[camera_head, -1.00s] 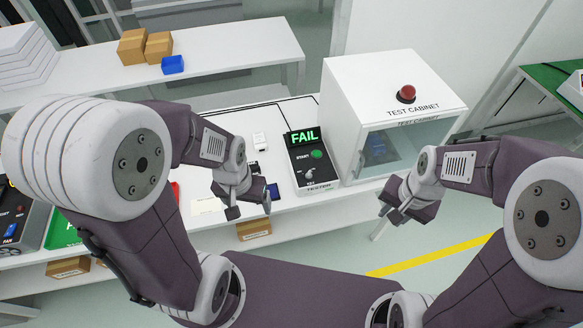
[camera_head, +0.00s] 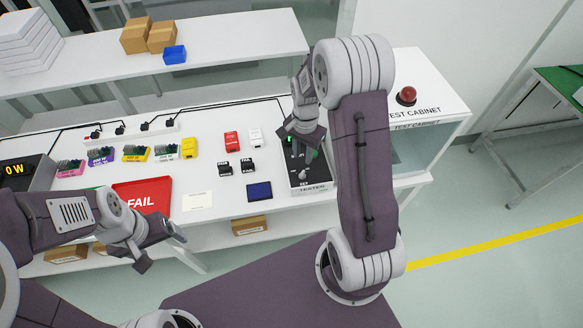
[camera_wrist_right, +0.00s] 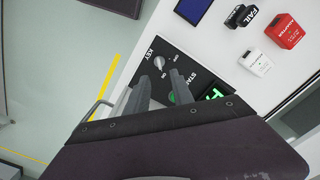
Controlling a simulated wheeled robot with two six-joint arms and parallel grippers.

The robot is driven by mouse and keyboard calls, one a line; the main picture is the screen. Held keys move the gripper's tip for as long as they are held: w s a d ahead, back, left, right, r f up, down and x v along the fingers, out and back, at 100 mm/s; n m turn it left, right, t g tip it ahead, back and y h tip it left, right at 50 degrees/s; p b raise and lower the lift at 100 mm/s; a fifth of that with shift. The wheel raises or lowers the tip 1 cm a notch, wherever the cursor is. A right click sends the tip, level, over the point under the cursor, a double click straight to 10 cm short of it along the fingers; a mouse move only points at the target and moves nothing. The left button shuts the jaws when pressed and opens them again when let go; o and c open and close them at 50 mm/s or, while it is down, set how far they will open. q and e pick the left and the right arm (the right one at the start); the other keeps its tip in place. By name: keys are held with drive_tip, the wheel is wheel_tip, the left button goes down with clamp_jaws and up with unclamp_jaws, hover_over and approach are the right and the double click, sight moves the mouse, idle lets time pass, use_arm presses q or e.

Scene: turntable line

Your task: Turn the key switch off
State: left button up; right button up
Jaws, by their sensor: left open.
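The key switch (camera_head: 303,174) is a small grey knob on the front part of the dark tester (camera_head: 317,186). In the right wrist view the key switch (camera_wrist_right: 159,62) sits beside the printed word KEY, just beyond my fingertips; its exact setting is too small to tell. My right gripper (camera_head: 301,149) is over the tester, behind the knob in the head view. In the wrist view its fingers (camera_wrist_right: 158,78) are apart with nothing between them. They look clear of the knob, but the height is unclear. My left gripper (camera_head: 162,252) is open and empty, in front of the table.
The green START button (camera_wrist_right: 181,97) is close by the right fingers. The test cabinet (camera_head: 432,135) stands right of the tester. A blue pad (camera_head: 259,191), black, red and white small parts and a red FAIL tray (camera_head: 141,195) lie to the left.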

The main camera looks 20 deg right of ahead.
sight(303, 171)
drive_tip(key=shift+s+d+f, duration=0.1)
drive_tip(key=shift+f, duration=0.2)
wheel_tip(303, 171, down, 8)
drive_tip(key=shift+f+p, duration=0.2)
drive_tip(key=shift+p, duration=0.3)
clamp_jaws()
